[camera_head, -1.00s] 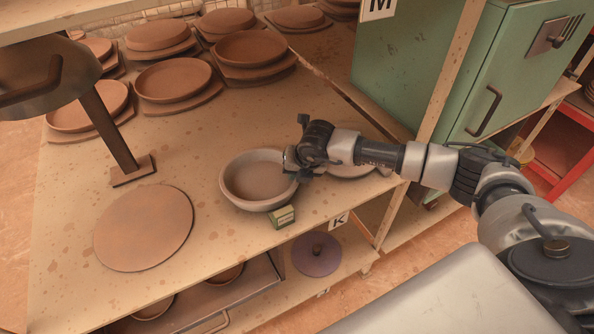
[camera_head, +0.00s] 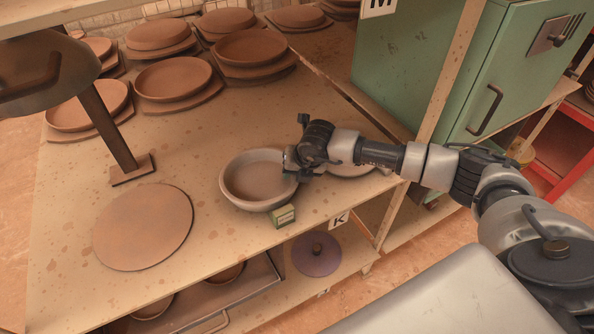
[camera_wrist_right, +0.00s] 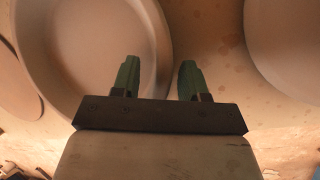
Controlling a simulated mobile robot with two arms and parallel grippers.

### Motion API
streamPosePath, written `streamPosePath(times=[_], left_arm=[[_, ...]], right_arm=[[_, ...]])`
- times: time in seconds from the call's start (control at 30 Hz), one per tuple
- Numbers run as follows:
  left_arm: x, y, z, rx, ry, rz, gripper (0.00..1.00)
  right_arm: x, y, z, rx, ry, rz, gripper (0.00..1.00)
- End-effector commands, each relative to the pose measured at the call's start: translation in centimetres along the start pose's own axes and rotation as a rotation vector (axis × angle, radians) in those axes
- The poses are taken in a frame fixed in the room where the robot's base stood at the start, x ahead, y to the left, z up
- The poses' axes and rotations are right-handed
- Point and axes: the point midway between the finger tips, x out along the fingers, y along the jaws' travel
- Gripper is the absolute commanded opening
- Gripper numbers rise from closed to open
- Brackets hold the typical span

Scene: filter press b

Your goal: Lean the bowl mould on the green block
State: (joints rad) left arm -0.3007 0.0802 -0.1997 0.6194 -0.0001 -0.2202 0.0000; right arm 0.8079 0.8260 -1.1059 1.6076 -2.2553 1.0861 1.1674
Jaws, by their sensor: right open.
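The bowl mould (camera_head: 250,200), a wide grey-beige bowl, sits near the front edge of the bench, its hollow facing up. The small green block (camera_head: 283,216) is at its front right; whether they touch, or the bowl is slightly tilted, I cannot tell. My right gripper (camera_head: 291,160) is at the bowl's right rim. In the right wrist view its open fingers (camera_wrist_right: 158,78) show one over the bowl's (camera_wrist_right: 95,45) rim area and the other over the bench outside. The block is not visible there. My left gripper is out of view.
A pale round piece (camera_head: 350,171) lies right of the bowl, partly behind my arm. A flat round board (camera_head: 144,228) lies to the left, near a metal post (camera_head: 110,130). Clay dishes (camera_head: 173,80) fill the back. A green cabinet (camera_head: 420,70) stands right.

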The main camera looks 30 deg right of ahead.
Motion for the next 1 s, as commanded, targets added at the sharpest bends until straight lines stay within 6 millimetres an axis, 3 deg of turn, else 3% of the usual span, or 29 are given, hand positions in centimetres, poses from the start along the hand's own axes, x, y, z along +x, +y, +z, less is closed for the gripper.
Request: streamPosePath(times=[0.27,0.7,1.0], left_arm=[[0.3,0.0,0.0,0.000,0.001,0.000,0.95],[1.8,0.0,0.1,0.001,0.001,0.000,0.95],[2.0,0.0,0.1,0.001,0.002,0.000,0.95]], right_arm=[[-1.0,-0.2,-0.1,-0.001,0.002,-0.003,0.44],[-9.1,-0.1,0.0,0.000,-0.002,0.000,0.44],[-10.8,0.0,0.0,0.000,0.001,0.000,0.44]])
